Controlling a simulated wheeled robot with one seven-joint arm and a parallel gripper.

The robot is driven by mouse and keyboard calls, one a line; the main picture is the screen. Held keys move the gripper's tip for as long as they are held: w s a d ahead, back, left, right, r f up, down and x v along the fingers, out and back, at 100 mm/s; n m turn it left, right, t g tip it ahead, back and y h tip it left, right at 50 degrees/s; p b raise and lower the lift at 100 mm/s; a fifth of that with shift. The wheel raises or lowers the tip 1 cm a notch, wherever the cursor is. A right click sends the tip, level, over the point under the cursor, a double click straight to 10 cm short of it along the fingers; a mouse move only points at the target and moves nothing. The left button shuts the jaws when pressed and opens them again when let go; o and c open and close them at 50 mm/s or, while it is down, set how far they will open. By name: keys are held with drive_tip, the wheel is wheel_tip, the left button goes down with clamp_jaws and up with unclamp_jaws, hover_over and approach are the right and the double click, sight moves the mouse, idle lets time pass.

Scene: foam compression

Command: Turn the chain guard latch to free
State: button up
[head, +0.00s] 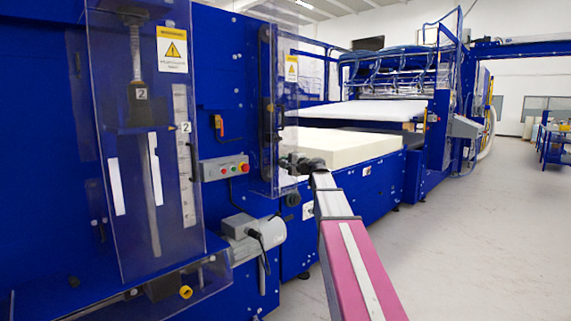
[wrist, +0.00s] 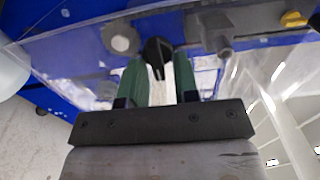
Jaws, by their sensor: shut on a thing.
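In the wrist view my gripper (wrist: 158,68) has its two green fingers on either side of a small black knob with a pointer-like ridge, which appears to be the latch (wrist: 157,50). The fingers are closed on the knob at the edge of a clear panel. In the head view my gripper (head: 288,163) reaches the lower edge of the clear guard (head: 291,110) on the blue machine. The latch cannot be made out there behind the gripper. The knob's exact turn angle is hard to read.
A cream foam block (head: 350,144) lies on the machine bed just behind my gripper. A grey button box (head: 224,168) and a grey motor (head: 252,238) are to the left. A larger clear guard (head: 112,150) stands further left. The floor (head: 470,240) at right is clear.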

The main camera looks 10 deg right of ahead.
idle(0.3)
drive_tip(key=o, duration=0.6)
drive_tip(key=v, duration=1.1)
drive_tip(key=shift+w+a, duration=0.1)
